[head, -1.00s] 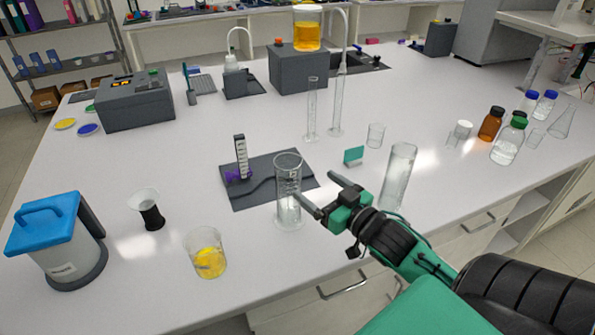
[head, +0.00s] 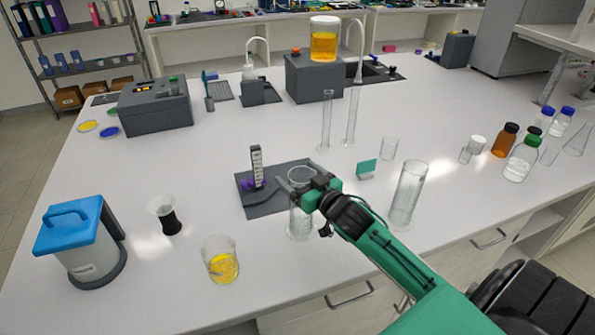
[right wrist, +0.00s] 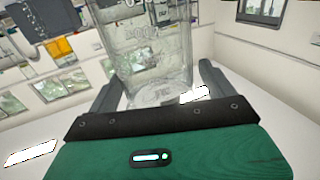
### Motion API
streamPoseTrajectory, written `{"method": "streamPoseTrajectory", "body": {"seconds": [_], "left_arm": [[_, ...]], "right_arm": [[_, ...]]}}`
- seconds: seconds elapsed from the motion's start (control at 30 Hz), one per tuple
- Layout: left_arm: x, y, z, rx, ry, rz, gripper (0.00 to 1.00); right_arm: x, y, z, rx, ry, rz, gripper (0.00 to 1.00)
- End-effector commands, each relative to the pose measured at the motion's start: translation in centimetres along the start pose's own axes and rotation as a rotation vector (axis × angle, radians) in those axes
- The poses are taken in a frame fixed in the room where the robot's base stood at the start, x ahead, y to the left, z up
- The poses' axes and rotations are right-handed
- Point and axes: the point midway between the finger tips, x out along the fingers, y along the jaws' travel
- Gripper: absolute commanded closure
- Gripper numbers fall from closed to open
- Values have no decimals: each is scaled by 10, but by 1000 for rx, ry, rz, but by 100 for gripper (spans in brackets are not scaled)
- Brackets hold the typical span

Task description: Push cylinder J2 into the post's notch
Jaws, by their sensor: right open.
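A clear graduated cylinder (head: 300,222), which I take to be J2, stands upright at the front right edge of a dark grey mat (head: 262,209). My right gripper (head: 294,186) is open, with its fingers at the cylinder's upper part. In the right wrist view the glass (right wrist: 158,60) stands between the two spread fingers (right wrist: 160,90); I cannot tell whether they touch it. The post (head: 257,163), white with dark marks and purple at its foot, stands at the back left of the mat. Its notch is too small to make out. My left gripper is not in view.
Another clear cylinder (head: 407,193) stands right of my right arm, near a teal card (head: 366,169). The mat between cylinder and post looks free of other objects.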

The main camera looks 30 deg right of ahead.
Motion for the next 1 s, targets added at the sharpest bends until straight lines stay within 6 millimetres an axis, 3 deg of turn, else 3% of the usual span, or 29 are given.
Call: {"method": "streamPoseTrajectory", "body": {"seconds": [0.4, 0.47, 0.7, 1.0], "left_arm": [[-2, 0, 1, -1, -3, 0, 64], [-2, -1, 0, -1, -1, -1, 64], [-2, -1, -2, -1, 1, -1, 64], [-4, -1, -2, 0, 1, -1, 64]], "right_arm": [[8, 0, 0, 0, 0, -1, 15], [8, 0, 0, 0, 0, -1, 22], [8, 0, 0, 0, 0, -1, 70], [18, 3, 0, 0, 1, 0, 72]]}}
